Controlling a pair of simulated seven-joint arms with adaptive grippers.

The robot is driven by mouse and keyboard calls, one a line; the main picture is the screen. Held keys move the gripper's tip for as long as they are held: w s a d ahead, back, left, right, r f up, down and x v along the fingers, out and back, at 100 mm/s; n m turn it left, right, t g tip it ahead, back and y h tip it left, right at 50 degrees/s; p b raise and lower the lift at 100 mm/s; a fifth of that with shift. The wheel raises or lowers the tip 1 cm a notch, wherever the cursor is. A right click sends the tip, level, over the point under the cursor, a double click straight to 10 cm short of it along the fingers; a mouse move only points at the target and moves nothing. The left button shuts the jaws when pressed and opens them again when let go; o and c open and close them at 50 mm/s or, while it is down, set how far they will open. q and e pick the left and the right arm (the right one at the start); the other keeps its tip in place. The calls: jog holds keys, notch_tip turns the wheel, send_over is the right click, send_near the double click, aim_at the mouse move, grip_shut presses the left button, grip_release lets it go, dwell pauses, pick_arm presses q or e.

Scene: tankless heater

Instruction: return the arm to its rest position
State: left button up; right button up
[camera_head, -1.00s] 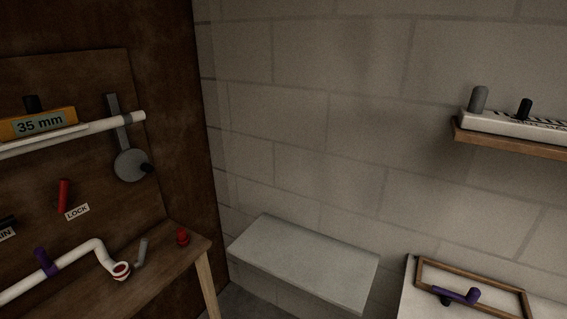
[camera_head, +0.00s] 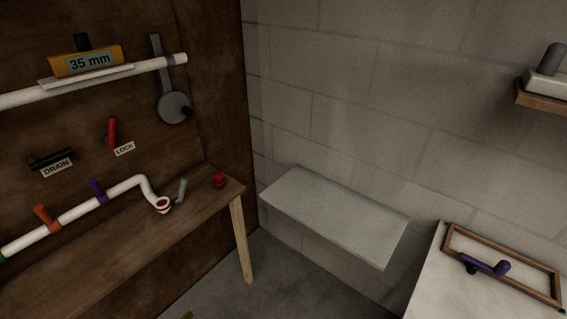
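Neither of my arms nor grippers shows in the head view. The wooden panel at the left carries a white upper pipe (camera_head: 22,98) with an orange block marked 35 mm (camera_head: 88,62). A grey round-ended lever (camera_head: 173,106) hangs at that pipe's right end. A red handle (camera_head: 112,131) stands above a LOCK label (camera_head: 124,149). A black handle (camera_head: 50,159) is above a DRAIN label (camera_head: 57,168). A lower white pipe (camera_head: 75,213) bears an orange handle (camera_head: 45,218) and a purple handle (camera_head: 97,190).
A wooden bench (camera_head: 150,242) runs below the panel, with a red knob (camera_head: 219,180) on it. A grey box-like surface (camera_head: 335,215) is bare by the block wall. A white table (camera_head: 445,290) at right holds a wooden frame (camera_head: 520,288) with a purple-handled part (camera_head: 485,265). A wooden shelf (camera_head: 540,98) is above.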

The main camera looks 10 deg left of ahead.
pick_arm(q)
jog(key=s+d+f+g+h, duration=0.1)
jog(key=s+d+f, duration=0.15)
jog(key=f, duration=1.15)
jog(key=s+d+f+g+h, duration=0.1)
jog(key=s+d+f+h, duration=0.15)
jog(key=f, duration=1.05)
jog(key=s+f+n+g, duration=0.3)
jog(key=s+f, duration=1.5)
jog(key=s, duration=0.2)
jog(key=shift+s+a+f, duration=0.2)
jog(key=shift+s+a, duration=0.15)
jog(key=shift+s, duration=0.05)
jog(key=shift+h, duration=0.25)
